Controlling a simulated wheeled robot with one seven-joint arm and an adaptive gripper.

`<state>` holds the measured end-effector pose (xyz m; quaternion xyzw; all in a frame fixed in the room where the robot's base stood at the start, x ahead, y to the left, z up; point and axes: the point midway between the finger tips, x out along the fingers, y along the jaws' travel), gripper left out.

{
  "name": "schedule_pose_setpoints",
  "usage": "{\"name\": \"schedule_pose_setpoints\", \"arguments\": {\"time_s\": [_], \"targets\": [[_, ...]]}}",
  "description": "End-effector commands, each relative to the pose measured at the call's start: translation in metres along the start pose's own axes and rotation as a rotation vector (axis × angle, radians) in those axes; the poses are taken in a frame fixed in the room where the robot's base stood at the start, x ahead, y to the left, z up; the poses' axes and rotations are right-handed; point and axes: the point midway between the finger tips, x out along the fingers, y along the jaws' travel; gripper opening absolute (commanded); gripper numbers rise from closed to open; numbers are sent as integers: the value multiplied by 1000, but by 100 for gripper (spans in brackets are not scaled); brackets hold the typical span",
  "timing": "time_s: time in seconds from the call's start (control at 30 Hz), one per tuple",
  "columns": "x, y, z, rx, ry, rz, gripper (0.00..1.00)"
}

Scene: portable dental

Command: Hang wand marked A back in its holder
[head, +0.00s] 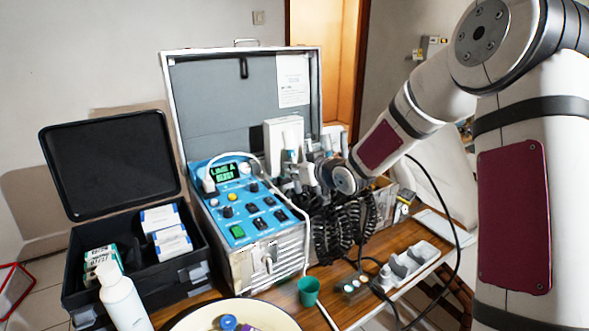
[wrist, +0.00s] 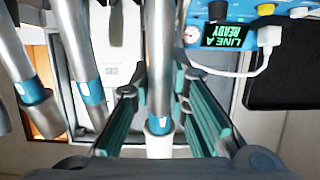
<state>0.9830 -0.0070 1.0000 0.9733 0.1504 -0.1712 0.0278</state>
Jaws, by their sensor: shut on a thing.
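My gripper (wrist: 160,88) is shut on a silver wand (wrist: 159,50) with a blue band and a pale end, seen between the green finger pads in the wrist view. No letter is readable on it. In the head view my gripper (head: 312,176) is beside the wand row at the right of the blue control unit (head: 240,205); my wrist partly hides the wands and their holder. Two more silver wands (wrist: 80,55) with blue bands are left of the held one in the wrist view. Whether the held wand sits in a holder is unclear.
The unit's display (wrist: 227,36) reads LINE A READY. Black coiled cords (head: 340,228) hang below my gripper. The open case lid (head: 245,100) stands behind. A green cup (head: 309,291), a cream bowl (head: 225,316) and a white bottle (head: 122,300) stand in front. A black box (head: 135,250) is left.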

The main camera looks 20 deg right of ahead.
Motion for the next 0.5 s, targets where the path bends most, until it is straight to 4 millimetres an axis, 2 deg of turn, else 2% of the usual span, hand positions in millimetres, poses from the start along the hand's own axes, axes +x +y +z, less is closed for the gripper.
{"name": "schedule_pose_setpoints", "arguments": {"time_s": [0.5], "targets": [[1, 0, 15, 0, 0, 0, 0]]}}
